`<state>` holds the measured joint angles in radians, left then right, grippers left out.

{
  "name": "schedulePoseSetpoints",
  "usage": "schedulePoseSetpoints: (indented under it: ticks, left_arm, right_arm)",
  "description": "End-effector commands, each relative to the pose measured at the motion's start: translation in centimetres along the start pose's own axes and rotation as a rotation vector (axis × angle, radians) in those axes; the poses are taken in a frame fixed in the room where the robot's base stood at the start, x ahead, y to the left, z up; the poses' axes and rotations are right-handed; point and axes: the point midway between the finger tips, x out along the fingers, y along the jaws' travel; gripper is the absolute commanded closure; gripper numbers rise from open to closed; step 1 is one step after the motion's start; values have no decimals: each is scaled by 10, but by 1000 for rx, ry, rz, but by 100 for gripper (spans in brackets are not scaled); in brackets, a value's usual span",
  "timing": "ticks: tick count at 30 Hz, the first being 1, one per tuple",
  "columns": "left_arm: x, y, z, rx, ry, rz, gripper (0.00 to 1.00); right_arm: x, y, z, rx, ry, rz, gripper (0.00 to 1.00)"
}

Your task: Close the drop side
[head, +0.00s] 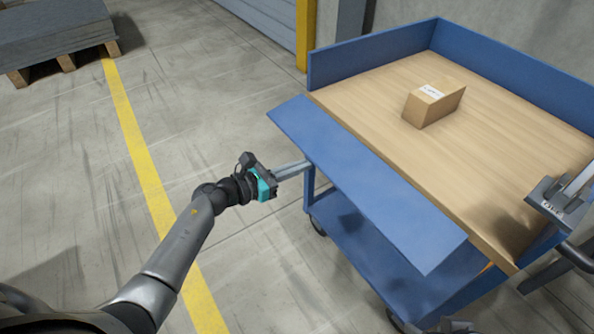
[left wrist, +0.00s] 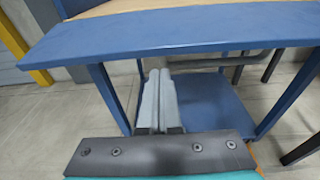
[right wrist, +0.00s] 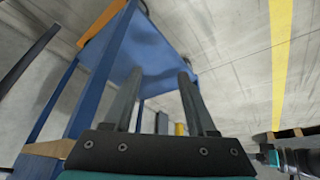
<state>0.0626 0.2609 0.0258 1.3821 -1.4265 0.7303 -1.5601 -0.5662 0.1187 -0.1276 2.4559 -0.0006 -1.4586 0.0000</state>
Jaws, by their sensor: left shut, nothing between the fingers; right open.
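The drop side (head: 365,185) is a long blue panel on the cart's left edge in the head view. It is folded outward, sloping away from the wooden deck. In the left wrist view the panel (left wrist: 180,32) spans the top. My left gripper (head: 306,164) is shut and empty, with its fingertips at or just under the panel's outer edge near its far end; I cannot tell whether they touch. Its fingers (left wrist: 158,75) show below the panel in the left wrist view. My right gripper (right wrist: 158,80) is open and empty, beside the cart's near right corner.
A cardboard box (head: 433,103) lies on the wooden deck (head: 375,95). Fixed blue sides (head: 375,50) stand at the back and right. A lower blue shelf (head: 350,225) is under the deck. A loaded pallet (head: 55,35) and a yellow post (head: 306,35) stand away; the floor left is clear.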

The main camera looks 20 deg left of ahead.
Motion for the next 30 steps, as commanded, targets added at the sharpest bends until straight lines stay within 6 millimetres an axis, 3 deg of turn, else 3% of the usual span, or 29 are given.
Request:
schedulePoseSetpoints:
  ticks: [6, 24, 30]
  left_arm:
    - [-5, 0, 12, 1, 0, 0, 100]
    - [-5, 0, 15, 0, 9, 0, 100]
    - [-6, 0, 19, 0, 31, -1, 100]
  right_arm:
    - [9, -1, 2, -1, -14, -2, 43]
    - [11, 0, 3, -1, -17, -2, 43]
    - [34, -2, 12, -2, -54, -6, 43]
